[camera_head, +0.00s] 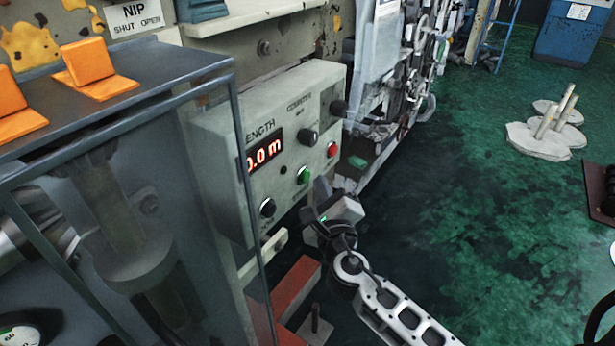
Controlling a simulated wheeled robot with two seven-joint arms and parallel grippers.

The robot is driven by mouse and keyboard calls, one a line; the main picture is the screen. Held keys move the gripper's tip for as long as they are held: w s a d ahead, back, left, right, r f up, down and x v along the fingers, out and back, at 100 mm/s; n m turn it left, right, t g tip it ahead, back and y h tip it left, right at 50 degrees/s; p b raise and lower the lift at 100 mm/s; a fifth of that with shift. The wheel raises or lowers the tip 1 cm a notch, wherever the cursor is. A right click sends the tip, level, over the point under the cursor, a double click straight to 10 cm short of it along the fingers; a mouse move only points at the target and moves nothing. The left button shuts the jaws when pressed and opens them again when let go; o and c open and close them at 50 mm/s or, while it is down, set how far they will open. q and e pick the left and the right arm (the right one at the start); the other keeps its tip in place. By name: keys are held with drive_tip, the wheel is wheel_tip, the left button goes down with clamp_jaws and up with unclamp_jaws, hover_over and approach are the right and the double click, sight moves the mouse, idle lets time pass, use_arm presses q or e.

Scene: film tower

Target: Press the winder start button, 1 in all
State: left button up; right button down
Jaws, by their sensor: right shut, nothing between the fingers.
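A grey control box (225,150) carries a red lit display (264,150) reading "0.0 m", its first digit partly cut off, with "LENGTH" and "COUNTER" above. A green button (304,175) sits low on its face, and a red button (332,149) is up and to its right. The small labels are too blurred to read. My right gripper (318,203) is shut and empty, just below and right of the green button. I cannot tell whether it touches the box. My left gripper is not in view.
Black knobs (308,136) also stick out of the box face. A framed clear guard (180,85) with orange blocks (88,62) on top stands at the left. Machinery (415,50) runs behind. Green floor (480,200) is open at the right, with pale discs (545,140) farther off.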

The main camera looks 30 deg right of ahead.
drive_tip(key=shift+w+a, duration=0.25)
drive_tip(key=shift+w, duration=0.1)
